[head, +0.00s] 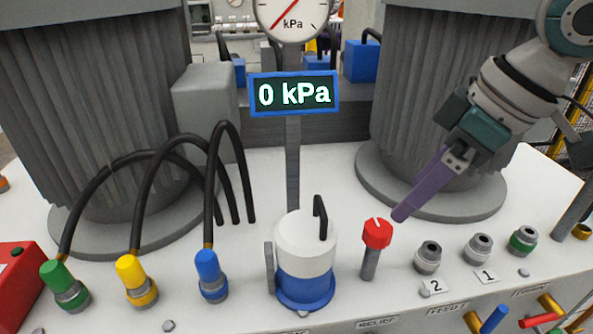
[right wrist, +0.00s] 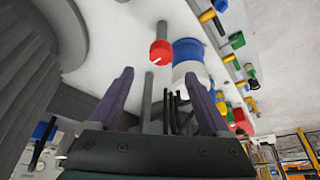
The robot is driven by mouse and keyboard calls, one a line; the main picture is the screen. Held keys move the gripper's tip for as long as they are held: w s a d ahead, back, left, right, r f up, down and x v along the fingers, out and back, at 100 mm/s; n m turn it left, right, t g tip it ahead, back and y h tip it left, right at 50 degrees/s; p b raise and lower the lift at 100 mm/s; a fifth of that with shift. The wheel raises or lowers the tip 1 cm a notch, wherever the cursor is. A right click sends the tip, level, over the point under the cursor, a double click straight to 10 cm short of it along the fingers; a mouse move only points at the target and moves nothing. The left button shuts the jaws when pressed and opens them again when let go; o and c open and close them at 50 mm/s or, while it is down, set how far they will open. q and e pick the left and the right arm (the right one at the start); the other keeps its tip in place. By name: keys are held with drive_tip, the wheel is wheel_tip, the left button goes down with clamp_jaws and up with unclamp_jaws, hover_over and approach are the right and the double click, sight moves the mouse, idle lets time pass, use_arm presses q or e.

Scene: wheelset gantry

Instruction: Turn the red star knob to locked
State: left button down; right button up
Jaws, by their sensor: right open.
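The red star knob (head: 377,234) sits on a grey stem on the white top, right of the white and blue pot. A white mark shows on its top; no locked or unlocked label is readable. My right gripper (head: 400,214) comes in from the upper right, its purple fingers tilted down, their tips just right of the knob and slightly above it. In the right wrist view, its two fingers (right wrist: 158,76) are apart with nothing between them, and the knob (right wrist: 160,52) lies beyond the tips, between their lines. My left gripper is not in view.
The white and blue pot (head: 306,260) with a black handle stands close left of the knob. A post with a 0 kPa display (head: 294,94) rises behind. Grey sockets (head: 428,257) stand to the right. Black hoses (head: 145,160) arch at left. A ribbed column (head: 430,100) stands behind the gripper.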

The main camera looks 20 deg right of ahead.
sight(380, 227)
drive_tip(key=b+x, duration=0.1)
drive_tip(key=x, duration=0.7)
drive_tip(key=shift+a+f, duration=0.1)
drive_tip(key=shift+f, duration=0.05)
drive_tip(key=shift+c, duration=0.3)
drive_tip(key=c, duration=0.3)
clamp_jaws()
